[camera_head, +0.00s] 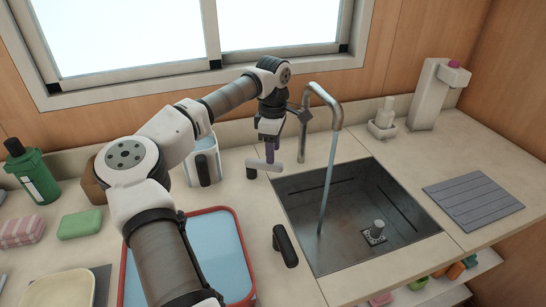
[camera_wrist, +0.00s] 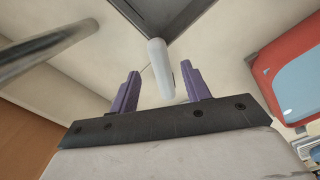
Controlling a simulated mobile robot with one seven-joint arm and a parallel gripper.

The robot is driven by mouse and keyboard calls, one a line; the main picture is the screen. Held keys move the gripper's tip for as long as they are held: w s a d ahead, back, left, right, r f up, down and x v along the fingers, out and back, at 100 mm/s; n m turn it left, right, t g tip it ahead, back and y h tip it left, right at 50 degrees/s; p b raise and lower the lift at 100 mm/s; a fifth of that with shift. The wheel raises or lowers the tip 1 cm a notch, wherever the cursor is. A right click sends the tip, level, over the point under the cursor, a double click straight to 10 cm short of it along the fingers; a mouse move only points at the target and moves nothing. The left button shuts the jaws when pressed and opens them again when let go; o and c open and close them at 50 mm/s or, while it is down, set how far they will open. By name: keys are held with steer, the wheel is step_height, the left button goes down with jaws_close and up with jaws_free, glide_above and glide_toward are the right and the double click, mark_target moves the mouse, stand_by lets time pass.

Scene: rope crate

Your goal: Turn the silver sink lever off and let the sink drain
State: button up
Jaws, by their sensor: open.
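The silver sink lever (camera_head: 279,167) is a short pale bar with a dark end, on the counter behind the sink's left corner. My gripper (camera_head: 270,158) is open, with its purple fingers just above and behind the lever. In the wrist view, the lever (camera_wrist: 159,70) appears beyond and between the open fingers (camera_wrist: 160,90); I cannot tell whether they touch it. The faucet (camera_head: 336,100) pours a stream of water into the grey sink (camera_head: 300,205). A silver drain piece (camera_head: 376,230) stands on the sink floor. No deep standing water shows there.
A black handle (camera_head: 285,246) stands at the sink's front left. A red-rimmed tray (camera_head: 240,240) with a blue inside is left of it. A grey ribbed mat (camera_head: 472,200) and a soap dispenser (camera_head: 385,118) are to the right.

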mark_target(264, 170)
steer(key=shift+f+p, duration=0.4)
steer(key=shift+f, duration=1.8)
jaws_close()
